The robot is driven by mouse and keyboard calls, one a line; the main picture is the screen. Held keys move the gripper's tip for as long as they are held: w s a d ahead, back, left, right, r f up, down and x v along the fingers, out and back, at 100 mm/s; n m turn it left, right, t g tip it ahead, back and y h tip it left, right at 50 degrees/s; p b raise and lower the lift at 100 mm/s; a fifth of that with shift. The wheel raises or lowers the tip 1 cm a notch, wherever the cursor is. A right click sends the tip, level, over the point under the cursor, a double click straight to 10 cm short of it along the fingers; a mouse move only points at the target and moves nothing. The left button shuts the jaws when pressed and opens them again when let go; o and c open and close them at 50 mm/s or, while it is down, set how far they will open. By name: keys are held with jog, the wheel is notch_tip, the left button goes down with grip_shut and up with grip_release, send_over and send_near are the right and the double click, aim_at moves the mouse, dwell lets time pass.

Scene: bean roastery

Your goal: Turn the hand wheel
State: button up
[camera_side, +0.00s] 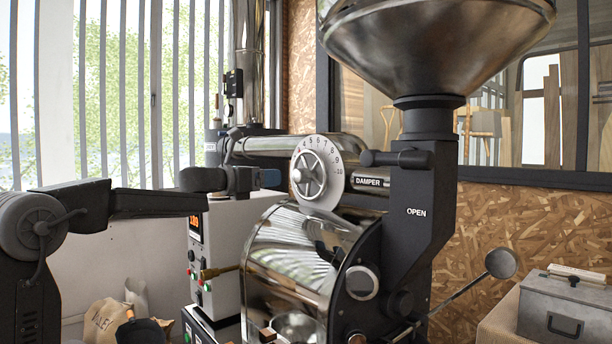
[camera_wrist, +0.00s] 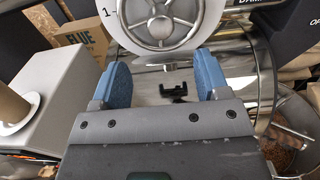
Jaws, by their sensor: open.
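The hand wheel (camera_side: 308,174) is a spoked metal wheel in front of a white numbered dial (camera_side: 327,164), on the pipe beside the DAMPER label (camera_side: 368,182). In the wrist view the hand wheel (camera_wrist: 160,20) is at the top, its upper part cut off by the frame edge. My gripper (camera_side: 270,178) is to the left of the wheel in the side view, apart from it. In the wrist view my gripper (camera_wrist: 163,75) has its two blue fingers spread, with nothing between them. The wheel lies beyond the fingertips.
The steel roaster drum (camera_side: 295,255) stands below the wheel. A black chute (camera_side: 415,200) under the large hopper (camera_side: 435,45) is on the right. A control box (camera_side: 225,250) with a lit display stands below my gripper. A cardboard box (camera_wrist: 85,32) shows at left in the wrist view.

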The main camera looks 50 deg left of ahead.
aim_at(306, 174)
jog(key=w, duration=1.3)
jog(key=shift+w, duration=0.15)
jog(key=shift+c, duration=0.4)
